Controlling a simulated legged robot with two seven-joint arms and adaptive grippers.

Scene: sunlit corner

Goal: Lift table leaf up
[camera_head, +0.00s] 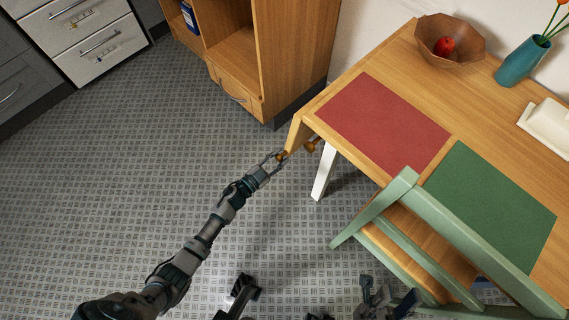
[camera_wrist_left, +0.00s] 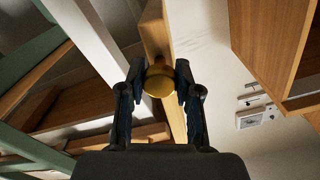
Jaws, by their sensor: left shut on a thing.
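The wooden table (camera_head: 395,62) stands at the right in the head view. Its leaf (camera_head: 298,134) hangs down at the table's left end and shows as a narrow, steep board. It also shows as a wooden strip in the left wrist view (camera_wrist_left: 155,32). My left gripper (camera_head: 275,159) is shut on a round brass knob (camera_wrist_left: 160,79) at the leaf, with one finger on each side of the knob. The knob is small in the head view (camera_head: 282,156). My right gripper (camera_head: 372,292) is low in the head view, near the green chair; its fingers are unclear.
A green chair (camera_head: 403,188) stands against the table's near side. A red mat (camera_head: 380,120), a green mat (camera_head: 490,205), a bowl (camera_head: 450,55) with a red fruit, and a teal vase (camera_head: 522,62) are on the tabletop. A wooden cabinet (camera_head: 290,50) stands behind the leaf. Floor at left is clear.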

